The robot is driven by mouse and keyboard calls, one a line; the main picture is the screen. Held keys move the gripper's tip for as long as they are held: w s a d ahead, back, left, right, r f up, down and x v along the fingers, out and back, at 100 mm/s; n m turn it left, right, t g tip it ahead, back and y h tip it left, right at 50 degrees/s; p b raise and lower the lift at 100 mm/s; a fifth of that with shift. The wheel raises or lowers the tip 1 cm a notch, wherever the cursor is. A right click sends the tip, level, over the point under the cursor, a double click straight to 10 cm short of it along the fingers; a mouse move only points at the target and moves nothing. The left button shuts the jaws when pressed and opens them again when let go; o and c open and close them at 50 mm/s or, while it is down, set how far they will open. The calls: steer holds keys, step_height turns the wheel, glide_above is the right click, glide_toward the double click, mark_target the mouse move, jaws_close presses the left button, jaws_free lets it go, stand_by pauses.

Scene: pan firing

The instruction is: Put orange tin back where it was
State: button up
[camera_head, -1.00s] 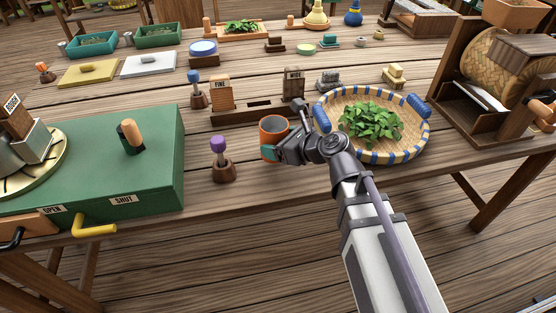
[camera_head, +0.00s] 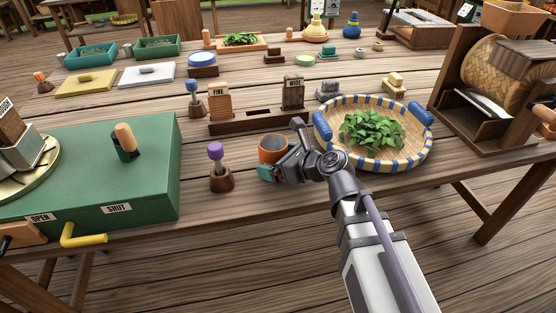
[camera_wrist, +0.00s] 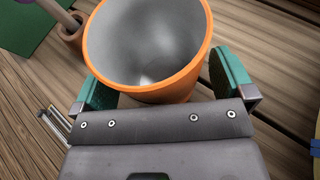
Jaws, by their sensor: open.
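The orange tin (camera_head: 272,150) with a grey inside appears to stand upright on the wooden table, right of the purple-topped tool (camera_head: 218,165). In the wrist view the tin (camera_wrist: 150,45) is empty and lies between the two teal finger pads. My gripper (camera_head: 281,150) is open around it, fingers on either side. In the wrist view my gripper (camera_wrist: 165,82) shows a gap beside the right pad; contact at the left pad is unclear. The tin's base is hidden.
The leaf-filled basket (camera_head: 328,140) is close on the right. A wooden rack (camera_head: 235,124) with FINE and WIDE blocks stands behind the tin. A green box (camera_head: 150,185) is at left. The table's front edge is close.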

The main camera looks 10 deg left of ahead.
steer(key=shift+s+d+r, duration=0.1)
steer(key=shift+d+r, duration=0.1)
steer(key=shift+r, duration=0.2)
steer(key=p+v, duration=0.3)
steer(key=v, duration=0.4)
steer(key=shift+f, duration=0.15)
